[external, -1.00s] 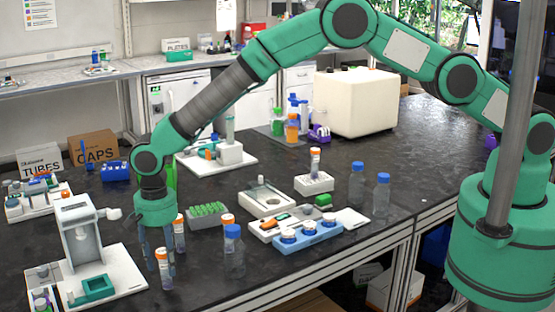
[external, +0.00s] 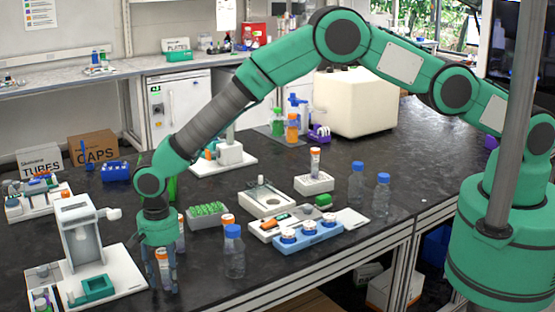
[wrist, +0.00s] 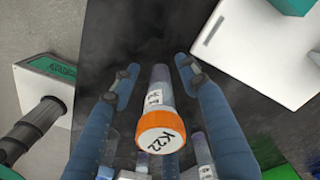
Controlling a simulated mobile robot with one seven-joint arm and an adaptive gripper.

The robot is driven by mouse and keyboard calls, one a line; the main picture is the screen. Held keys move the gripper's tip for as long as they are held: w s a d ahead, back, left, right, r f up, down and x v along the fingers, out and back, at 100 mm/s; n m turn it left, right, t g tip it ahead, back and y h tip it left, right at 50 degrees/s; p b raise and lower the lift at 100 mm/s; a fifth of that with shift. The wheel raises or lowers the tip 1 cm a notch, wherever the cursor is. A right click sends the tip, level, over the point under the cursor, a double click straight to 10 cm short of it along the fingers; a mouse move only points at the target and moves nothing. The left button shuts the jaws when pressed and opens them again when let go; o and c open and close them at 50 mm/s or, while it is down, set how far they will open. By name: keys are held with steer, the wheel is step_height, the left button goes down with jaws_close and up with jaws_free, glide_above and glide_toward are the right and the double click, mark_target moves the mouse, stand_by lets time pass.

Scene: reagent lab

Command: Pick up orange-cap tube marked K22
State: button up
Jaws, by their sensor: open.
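The orange-cap tube marked K22 (wrist: 160,130) stands upright on the dark bench, its label facing up on the cap in the wrist view. In the external view the same tube (external: 164,257) shows between my fingers near the bench's front left. My gripper (wrist: 156,66) is open, with one blue finger on each side of the tube and gaps still visible. It also shows in the external view (external: 161,270), pointing down around the tube.
A second orange-cap tube (external: 181,232) stands just behind my gripper. A blue-cap bottle (external: 234,253) stands to the right. A white stand with a green frame (external: 97,288) is close on the left. A green tube rack (external: 206,220) lies behind.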

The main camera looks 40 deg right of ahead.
mark_target(162, 251)
steer(key=shift+c, duration=0.3)
steer(key=c, duration=0.8)
steer(key=shift+r, duration=5)
